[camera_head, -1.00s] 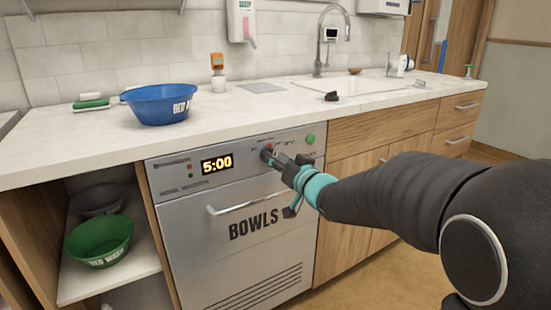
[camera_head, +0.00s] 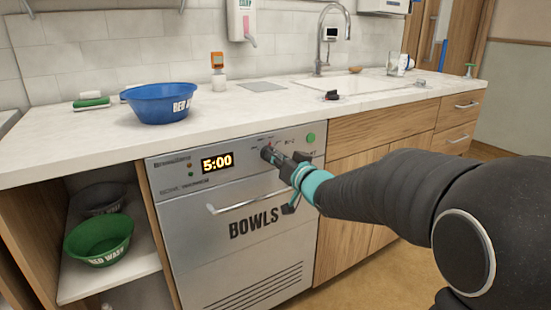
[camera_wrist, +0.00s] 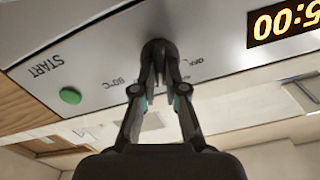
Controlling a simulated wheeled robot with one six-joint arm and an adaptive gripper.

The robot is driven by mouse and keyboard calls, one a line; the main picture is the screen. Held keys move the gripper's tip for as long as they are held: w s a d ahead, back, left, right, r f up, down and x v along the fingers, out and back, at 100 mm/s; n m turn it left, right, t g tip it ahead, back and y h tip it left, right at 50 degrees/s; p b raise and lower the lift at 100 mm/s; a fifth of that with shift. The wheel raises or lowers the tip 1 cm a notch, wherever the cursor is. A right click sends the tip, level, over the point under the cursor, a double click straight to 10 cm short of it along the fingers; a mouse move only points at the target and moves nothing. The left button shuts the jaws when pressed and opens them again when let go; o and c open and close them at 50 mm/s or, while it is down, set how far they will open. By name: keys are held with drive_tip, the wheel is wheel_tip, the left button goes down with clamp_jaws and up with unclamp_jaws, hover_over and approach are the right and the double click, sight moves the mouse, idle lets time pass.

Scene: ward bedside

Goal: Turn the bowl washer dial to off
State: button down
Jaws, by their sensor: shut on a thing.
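The bowl washer (camera_head: 232,225) is a steel front marked BOWLS under the counter, with a lit display (camera_head: 217,162) reading 5:00. Its dial (camera_head: 266,152) is a small dark knob on the panel, right of the display. My gripper (camera_head: 271,156) reaches it from the right and is shut on it. In the wrist view, the fingers (camera_wrist: 158,62) close around the dark dial (camera_wrist: 157,45), which they mostly hide. Which mark the dial points to cannot be told.
A green start button (camera_head: 310,138) is right of the dial; it also shows in the wrist view (camera_wrist: 70,96). The washer handle (camera_head: 250,203) runs below. A blue bowl (camera_head: 160,104) stands on the counter, a green bowl (camera_head: 98,240) on the shelf at left.

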drive_tip(key=shift+f, duration=0.1)
drive_tip(key=shift+s+a+n+b, duration=0.1)
drive_tip(key=shift+n+b, duration=2.8)
drive_tip(key=shift+n, duration=0.95)
drive_tip(key=shift+s+a+n+b, duration=0.1)
drive_tip(key=shift+n+b, duration=2.8)
drive_tip(key=shift+n, duration=0.95)
drive_tip(key=shift+w, duration=0.1)
drive_tip(key=c, duration=1.2)
unclamp_jaws()
